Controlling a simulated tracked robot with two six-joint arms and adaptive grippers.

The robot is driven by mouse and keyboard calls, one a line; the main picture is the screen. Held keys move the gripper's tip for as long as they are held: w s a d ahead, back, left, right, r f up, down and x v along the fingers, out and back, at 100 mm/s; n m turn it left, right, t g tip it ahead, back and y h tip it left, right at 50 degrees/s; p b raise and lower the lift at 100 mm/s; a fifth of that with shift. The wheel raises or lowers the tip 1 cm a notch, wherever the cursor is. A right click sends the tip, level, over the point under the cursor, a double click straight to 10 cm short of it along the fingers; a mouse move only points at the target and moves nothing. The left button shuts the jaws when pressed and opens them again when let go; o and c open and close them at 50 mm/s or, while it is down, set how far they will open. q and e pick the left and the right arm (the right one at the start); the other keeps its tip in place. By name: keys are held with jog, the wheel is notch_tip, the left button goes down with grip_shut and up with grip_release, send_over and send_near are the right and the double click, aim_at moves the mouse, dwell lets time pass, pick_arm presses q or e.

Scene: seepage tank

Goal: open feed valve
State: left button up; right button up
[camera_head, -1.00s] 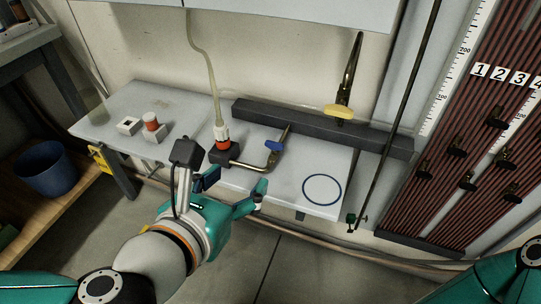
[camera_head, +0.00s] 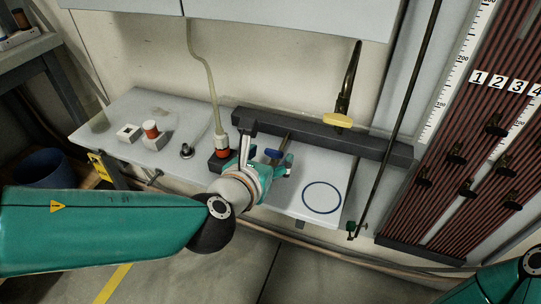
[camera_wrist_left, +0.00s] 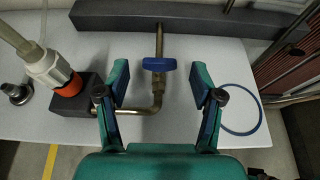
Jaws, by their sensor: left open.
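A valve with a blue handle (camera_head: 273,153) sits on a bent brass pipe on the white bench. In the left wrist view the blue handle (camera_wrist_left: 159,64) lies crosswise to its pipe. My left gripper (camera_wrist_left: 160,82) is open, its fingers either side of the pipe, with the handle just beyond the gap between the tips. No contact shows. In the head view the left gripper (camera_head: 284,166) partly hides the bent pipe. A second valve with a yellow handle (camera_head: 338,120) is on a pipe farther back. Which one is the feed valve cannot be told. My right gripper is out of view.
A dark block with an orange-and-white hose fitting (camera_wrist_left: 58,76) stands left of the pipe. A dark grey beam (camera_head: 310,132) runs behind. A blue ring (camera_head: 322,197) marks clear bench to the right. A thin upright rod (camera_head: 391,140) stands beyond.

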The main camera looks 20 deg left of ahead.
pick_arm(q)
jog(key=shift+x, duration=1)
jog(key=c, duration=1.1)
jog(key=shift+c, duration=0.2)
